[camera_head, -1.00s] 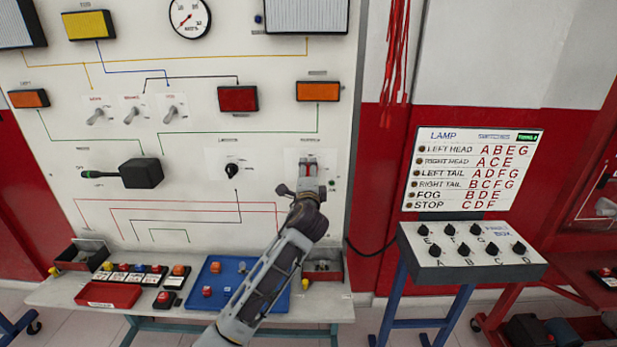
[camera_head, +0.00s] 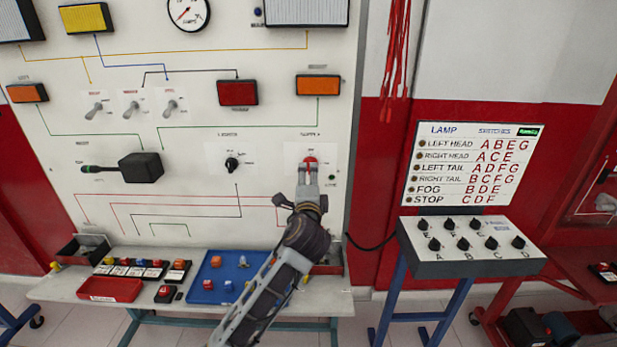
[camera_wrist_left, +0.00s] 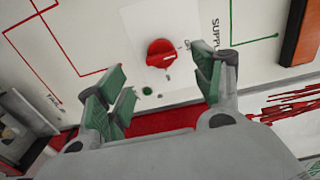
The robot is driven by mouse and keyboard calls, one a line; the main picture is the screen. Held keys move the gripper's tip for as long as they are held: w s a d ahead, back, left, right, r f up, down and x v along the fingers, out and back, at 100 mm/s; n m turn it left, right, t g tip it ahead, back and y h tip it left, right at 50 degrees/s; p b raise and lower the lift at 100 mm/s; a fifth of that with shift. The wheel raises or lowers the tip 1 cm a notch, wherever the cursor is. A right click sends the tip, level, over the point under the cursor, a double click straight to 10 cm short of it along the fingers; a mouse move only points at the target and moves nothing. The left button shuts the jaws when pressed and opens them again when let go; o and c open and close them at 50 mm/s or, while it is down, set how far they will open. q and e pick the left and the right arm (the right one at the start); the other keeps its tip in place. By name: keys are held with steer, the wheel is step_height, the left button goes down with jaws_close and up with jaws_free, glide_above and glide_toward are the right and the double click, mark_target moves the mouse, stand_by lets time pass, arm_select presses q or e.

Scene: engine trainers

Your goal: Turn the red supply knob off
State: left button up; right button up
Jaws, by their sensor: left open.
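The red supply knob (camera_head: 310,161) sits on a pale plate at the right of the white panel, just above my left gripper's fingertips. In the left wrist view the red knob (camera_wrist_left: 161,52) lies beyond the gap between the fingers, with "SUPPLY" lettering beside it. I cannot tell its setting for sure. My left gripper (camera_head: 308,178) points up at the panel. In the left wrist view its green-padded fingers (camera_wrist_left: 160,92) are spread wide on either side, empty and apart from the knob. My right gripper is not in view.
A black knob (camera_head: 231,164) is left of the supply knob, and a small green dot (camera_wrist_left: 147,91) is close beside it. Below is a bench with a blue tray (camera_head: 208,297). A switch box (camera_head: 470,268) stands at the right.

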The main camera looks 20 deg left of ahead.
arm_select(q)
steer(key=shift+v, duration=2.5)
